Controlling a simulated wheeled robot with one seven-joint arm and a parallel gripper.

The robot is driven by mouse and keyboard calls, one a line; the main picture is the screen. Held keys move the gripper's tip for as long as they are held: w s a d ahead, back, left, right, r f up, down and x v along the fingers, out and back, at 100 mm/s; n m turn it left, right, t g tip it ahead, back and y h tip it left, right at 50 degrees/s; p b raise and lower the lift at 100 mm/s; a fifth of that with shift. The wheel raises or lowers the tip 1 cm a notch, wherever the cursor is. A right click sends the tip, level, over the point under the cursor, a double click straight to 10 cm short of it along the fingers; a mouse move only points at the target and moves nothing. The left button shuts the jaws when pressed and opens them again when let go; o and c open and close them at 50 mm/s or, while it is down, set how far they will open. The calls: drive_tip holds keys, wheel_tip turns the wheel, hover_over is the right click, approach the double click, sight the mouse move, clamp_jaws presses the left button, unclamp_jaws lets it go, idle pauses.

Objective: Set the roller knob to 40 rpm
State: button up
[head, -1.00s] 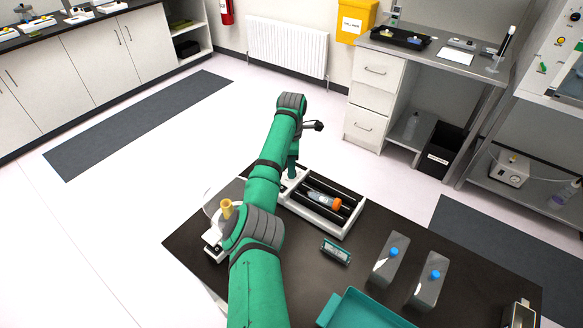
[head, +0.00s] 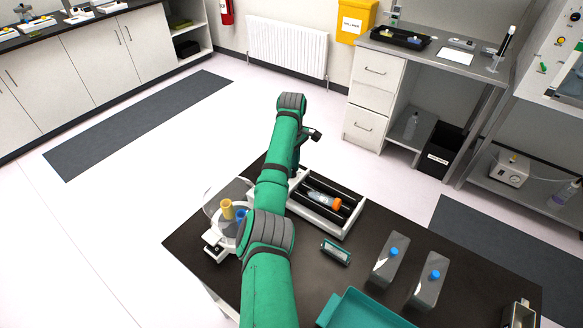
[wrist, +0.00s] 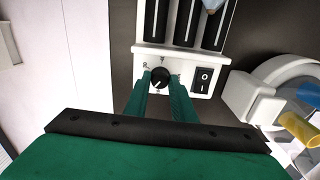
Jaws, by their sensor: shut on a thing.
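The roller (head: 350,213) is a white-framed unit with black rollers on the dark bench, and an orange-capped tube (head: 325,200) lies on it. In the wrist view its white front panel (wrist: 177,57) carries the black roller knob (wrist: 160,77), which has a light pointer mark. My gripper (wrist: 160,85) has its two green fingers on either side of the knob, shut on it. The scale around the knob is too small to read. In the head view my arm hides the knob and the fingers.
A black rocker switch (wrist: 203,80) sits right of the knob on the same panel. A white device with a clear lid (head: 222,240) and a yellow tube (head: 227,208) stands close by. Blue-capped bottles (head: 390,265) and a teal tray (head: 365,312) are nearer the front.

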drive_tip(key=m, duration=1.4)
drive_tip(key=shift+m, duration=0.3)
drive_tip(key=m, duration=0.3)
drive_tip(key=shift+m, duration=0.3)
drive_tip(key=m, duration=0.3)
drive_tip(key=shift+m, duration=0.3)
drive_tip(key=m, duration=0.7)
drive_tip(key=shift+d+r, duration=0.1)
drive_tip(key=o, duration=1.1)
drive_tip(key=shift+c, duration=0.2)
